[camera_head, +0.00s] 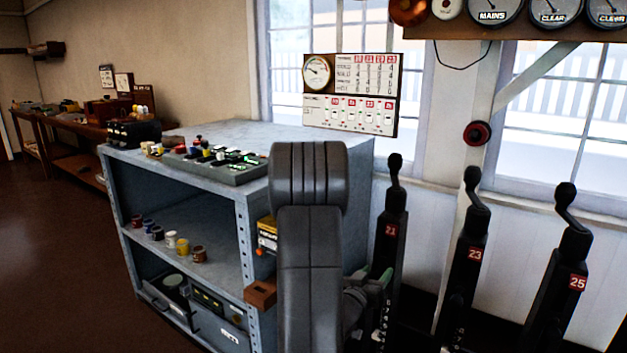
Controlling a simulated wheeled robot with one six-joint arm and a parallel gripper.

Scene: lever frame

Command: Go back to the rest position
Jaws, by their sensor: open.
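My dark grey arm (309,230) stands upright in the middle of the view and hides what is behind it. My gripper (380,283) shows only in part, low to the right of the arm, with a greenish edge. It is open, close to the shaft of lever 21 (391,230); I cannot tell whether they touch. Lever 23 (468,240) and lever 25 (566,255) stand further right, black with red number plates and bent top handles. All three levers lean slightly right.
A grey metal shelf unit (225,140) stands left of the arm, with a tray of small parts (215,163) on top and several small pots inside. A gauge board (350,92) hangs behind. A wooden bench (75,130) runs along the left wall. Brown floor (60,250) at left is clear.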

